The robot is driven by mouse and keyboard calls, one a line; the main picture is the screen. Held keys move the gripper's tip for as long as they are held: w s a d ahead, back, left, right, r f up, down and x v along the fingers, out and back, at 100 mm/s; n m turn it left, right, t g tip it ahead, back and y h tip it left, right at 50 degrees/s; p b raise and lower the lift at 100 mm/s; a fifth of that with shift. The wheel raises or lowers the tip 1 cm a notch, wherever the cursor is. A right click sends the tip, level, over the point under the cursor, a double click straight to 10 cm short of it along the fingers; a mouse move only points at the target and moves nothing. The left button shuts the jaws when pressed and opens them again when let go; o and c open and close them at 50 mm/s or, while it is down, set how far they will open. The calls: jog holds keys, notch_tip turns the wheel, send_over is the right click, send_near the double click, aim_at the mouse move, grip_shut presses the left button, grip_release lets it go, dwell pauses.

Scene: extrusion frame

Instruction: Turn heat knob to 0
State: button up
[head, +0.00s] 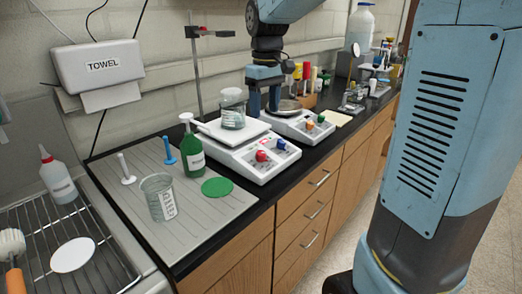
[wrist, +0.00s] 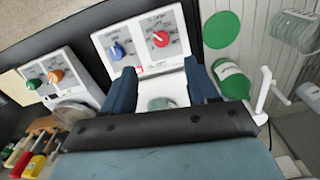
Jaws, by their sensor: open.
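A white hot plate (head: 250,163) stands on the black bench with a red knob (head: 261,156) and a blue knob (head: 281,144) on its sloped front. A glass vessel (head: 232,110) stands on its square top. In the wrist view the red knob (wrist: 160,39) and blue knob (wrist: 117,51) show beyond the fingertips, with markings too small to read. My gripper (head: 264,112) is open, pointing down behind the knobs and beside the vessel. In the wrist view my gripper (wrist: 162,70) has its two fingers apart over the plate, touching neither knob; the vessel (wrist: 160,103) shows between them.
A second hot plate (head: 300,128) with orange and green knobs stands close on the right. A green bottle (head: 191,150), green disc (head: 217,187) and beaker (head: 158,197) are on the left mat. A metal stand (head: 197,80) rises behind. The bench edge runs in front.

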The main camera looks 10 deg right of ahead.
aim_at(261, 152)
jog(key=f, duration=0.9)
jog(key=w+f, duration=0.1)
jog(key=f, duration=0.4)
jog(key=shift+a+f, duration=0.1)
jog(key=shift+a, duration=0.25)
jog(key=shift+c, duration=0.4)
jog(key=c, duration=1)
jog(key=shift+n, duration=0.3)
